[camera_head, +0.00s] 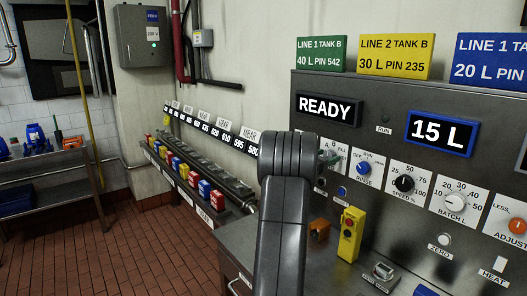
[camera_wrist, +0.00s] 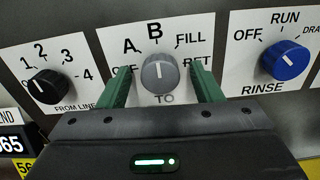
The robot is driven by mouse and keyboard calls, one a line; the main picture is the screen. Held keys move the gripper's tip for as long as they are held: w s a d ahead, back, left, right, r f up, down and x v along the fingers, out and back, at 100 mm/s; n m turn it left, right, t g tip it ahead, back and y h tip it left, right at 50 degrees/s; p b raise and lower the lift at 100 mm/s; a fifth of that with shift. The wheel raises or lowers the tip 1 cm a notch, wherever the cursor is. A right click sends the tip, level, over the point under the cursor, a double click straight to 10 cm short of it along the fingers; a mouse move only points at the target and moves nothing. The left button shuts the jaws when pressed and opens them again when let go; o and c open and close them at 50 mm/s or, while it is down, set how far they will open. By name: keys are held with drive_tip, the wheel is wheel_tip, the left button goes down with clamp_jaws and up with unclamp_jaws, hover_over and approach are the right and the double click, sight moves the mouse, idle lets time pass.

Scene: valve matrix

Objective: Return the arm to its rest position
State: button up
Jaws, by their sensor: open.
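My gripper (camera_wrist: 164,72) is open in the wrist view, its two green fingers on either side of the grey TO knob (camera_wrist: 159,76). Gaps show between the fingers and the knob. The knob's white mark points up towards B. In the head view my dark arm (camera_head: 283,215) rises in front of the control panel (camera_head: 365,85). The arm hides most of the gripper there.
The black FROM LINE knob (camera_wrist: 46,86) is left of my gripper and the blue RINSE knob (camera_wrist: 286,61) right of it. Below the panel, a yellow button box (camera_head: 350,234) stands on the counter. A rail of coloured valve blocks (camera_head: 183,171) runs along the left wall. The tiled floor is clear.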

drive_tip(key=shift+r+n+p, duration=0.3)
drive_tip(key=shift+n+p, duration=0.6)
drive_tip(key=shift+p, duration=0.8)
drive_tip(key=b+v, duration=0.3)
drive_tip(key=v, duration=0.6)
drive_tip(key=shift+s+a+f, duration=0.25)
drive_tip(key=shift+a, duration=0.1)
